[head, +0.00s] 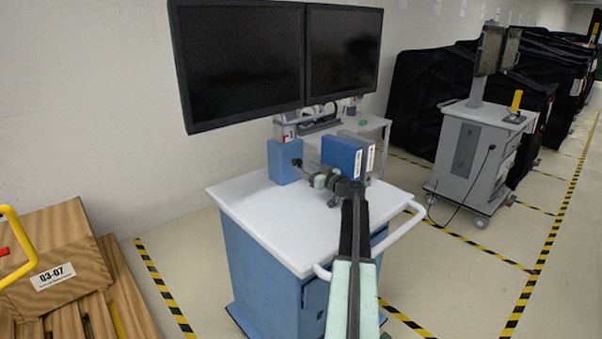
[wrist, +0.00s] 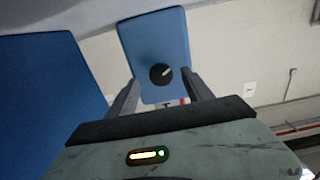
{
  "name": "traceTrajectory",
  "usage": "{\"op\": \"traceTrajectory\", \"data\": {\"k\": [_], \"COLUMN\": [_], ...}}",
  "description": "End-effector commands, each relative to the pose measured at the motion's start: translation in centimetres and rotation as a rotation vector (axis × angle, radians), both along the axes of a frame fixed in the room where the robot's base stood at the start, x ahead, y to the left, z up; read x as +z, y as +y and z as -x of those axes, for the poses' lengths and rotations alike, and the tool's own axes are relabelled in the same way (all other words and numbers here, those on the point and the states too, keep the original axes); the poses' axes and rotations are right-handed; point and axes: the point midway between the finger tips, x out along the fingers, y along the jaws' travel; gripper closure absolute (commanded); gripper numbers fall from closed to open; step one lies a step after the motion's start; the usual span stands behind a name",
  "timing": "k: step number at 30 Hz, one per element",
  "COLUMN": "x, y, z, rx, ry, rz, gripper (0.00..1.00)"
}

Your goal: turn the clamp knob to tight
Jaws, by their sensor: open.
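The clamp knob (wrist: 161,74) is a small round black knob with a white pointer line. The line points up and to the right in the wrist view. The knob sits on the face of a blue clamp block (wrist: 158,38), which stands at the back of the cart's white top in the head view (head: 284,160). My gripper (wrist: 163,79) is open, with one finger on each side of the knob in the wrist view. I cannot tell whether the fingertips reach the knob's depth. In the head view, my gripper (head: 308,170) is close in front of the block.
Two dark monitors (head: 285,62) hang above the cart (head: 252,200). A blue binder-like box (head: 343,157) stands right of my gripper. A white push handle (head: 398,234) juts out at the right. Wooden crates (head: 50,258) are at the left; another cart (head: 468,150) is behind.

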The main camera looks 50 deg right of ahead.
Motion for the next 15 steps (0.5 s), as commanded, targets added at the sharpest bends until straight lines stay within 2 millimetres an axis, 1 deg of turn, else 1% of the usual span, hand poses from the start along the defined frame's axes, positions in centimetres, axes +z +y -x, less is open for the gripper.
{"op": "traceTrajectory", "data": {"k": [1, 4, 6, 12, 13, 14, 15], "x": [0.0, 0.0, 0.0, 0.0, 0.0, 0.0, 0.0], "y": [-0.2, -0.2, -0.2, 0.0, 0.0, 0.0, 0.0], "z": [-1.3, -2.6, -3.0, -3.1, -3.1, -3.1, -3.1], "rx": [0.004, 0.001, 0.002, 0.002, 0.002, 0.002, 0.002], "ry": [0.001, 0.001, 0.001, 0.001, 0.001, 0.001, 0.001], "rz": [0.002, 0.001, 0.001, 0.001, 0.001, 0.001, 0.001], "gripper": [0.41, 0.41, 0.41, 0.41, 0.44, 0.52, 0.63]}}
